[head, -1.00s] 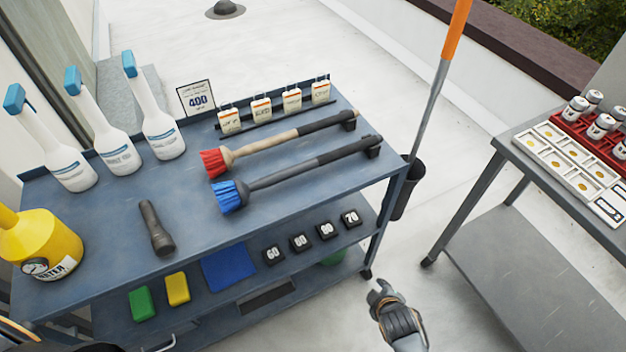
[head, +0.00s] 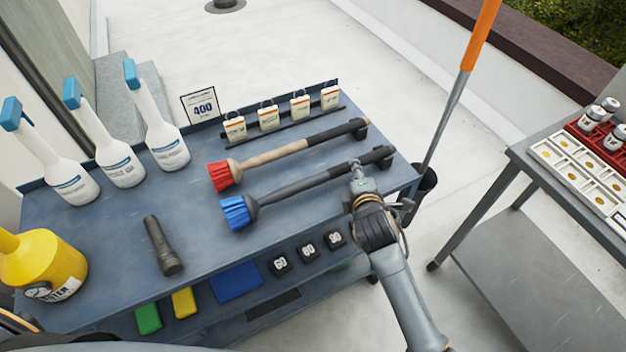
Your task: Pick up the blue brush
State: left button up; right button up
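The blue brush (head: 290,191) lies on the top shelf of the blue-grey cart (head: 205,230). Its blue bristles (head: 236,212) point left and its dark handle end rests at the right, near the cart's right edge. My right gripper (head: 357,168) is at the brush's handle, close to its right end. The fingers are small in view, and I cannot tell whether they are around the handle or just over it. My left gripper is not in view.
A red brush (head: 270,158) lies parallel just behind. Spray bottles (head: 120,160), a flashlight (head: 163,246) and a yellow container (head: 42,265) stand or lie to the left. An orange-handled pole (head: 470,60) rises at the cart's right. Another table (head: 545,150) is further right.

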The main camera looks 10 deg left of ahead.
jog(key=shift+x, duration=2.9)
jog(key=shift+d, duration=0.15)
jog(key=shift+c, duration=0.4)
grip_shut()
